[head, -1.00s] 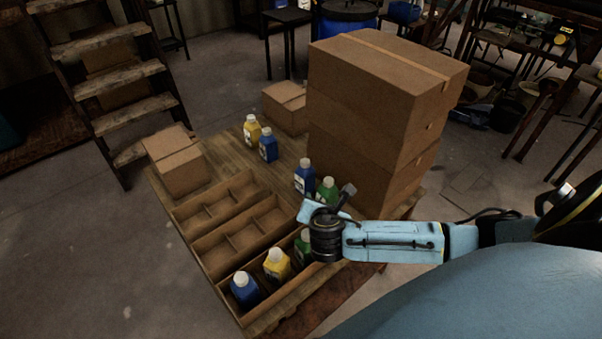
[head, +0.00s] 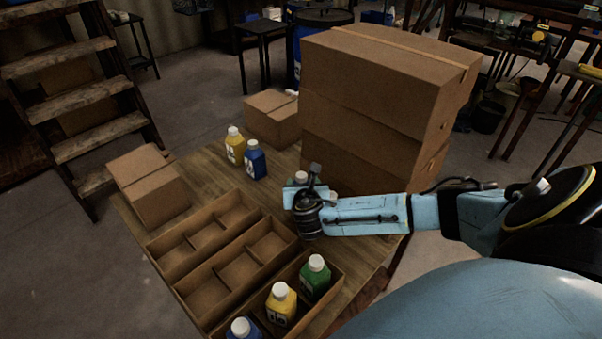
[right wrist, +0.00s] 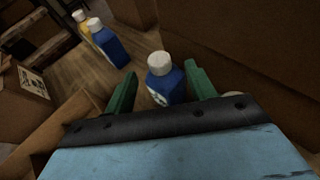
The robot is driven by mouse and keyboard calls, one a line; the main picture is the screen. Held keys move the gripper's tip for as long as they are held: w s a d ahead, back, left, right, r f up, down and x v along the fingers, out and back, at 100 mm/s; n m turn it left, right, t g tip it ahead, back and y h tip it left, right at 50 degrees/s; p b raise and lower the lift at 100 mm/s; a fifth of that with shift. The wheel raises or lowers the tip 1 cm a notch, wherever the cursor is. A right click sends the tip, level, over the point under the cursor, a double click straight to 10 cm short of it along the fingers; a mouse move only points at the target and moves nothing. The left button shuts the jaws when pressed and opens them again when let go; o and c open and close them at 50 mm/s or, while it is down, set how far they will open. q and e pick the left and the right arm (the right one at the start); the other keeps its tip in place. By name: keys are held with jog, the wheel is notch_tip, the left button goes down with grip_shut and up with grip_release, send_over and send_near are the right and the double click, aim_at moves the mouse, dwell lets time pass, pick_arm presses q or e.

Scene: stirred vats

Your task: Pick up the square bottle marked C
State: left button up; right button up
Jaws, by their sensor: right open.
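My right gripper (head: 300,184) is low over the table, open, its green fingers either side of a blue square bottle in the right wrist view (right wrist: 165,82). That bottle has a white cap and a pale label I cannot read; in the head view my gripper mostly hides it. A yellow bottle (head: 235,146) and another blue bottle (head: 256,161) stand farther back on the left. A green bottle (head: 315,278), a yellow bottle (head: 281,305) and a blue bottle (head: 243,331) stand in the front tray. I cannot make out a C. My left gripper is out of view.
Tall stacked cartons (head: 385,95) stand close behind my right gripper. A white cap (head: 333,196) shows just beside my wrist. Empty divided trays (head: 232,262) lie on the wooden table (head: 200,180), with a small carton (head: 150,187) left and another (head: 272,118) at the back.

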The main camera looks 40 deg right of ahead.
aim_at(302, 176)
jog(key=shift+w+d+f, duration=0.15)
jog(key=shift+w+d, duration=0.15)
jog(key=shift+w, duration=0.15)
jog(key=b+x, duration=0.1)
jog(key=x, duration=0.2)
jog(key=shift+w+d+f, duration=0.1)
jog(key=shift+w+d, duration=0.05)
jog(key=shift+w, duration=0.1)
jog(key=shift+w+d+f, duration=0.1)
jog(key=shift+w+d, duration=0.2)
jog(key=shift+w, duration=0.05)
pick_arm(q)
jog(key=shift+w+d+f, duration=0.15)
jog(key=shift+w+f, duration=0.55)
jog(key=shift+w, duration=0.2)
pick_arm(e)
jog(key=shift+c, duration=0.5)
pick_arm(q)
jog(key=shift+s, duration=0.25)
pick_arm(e)
grip_shut()
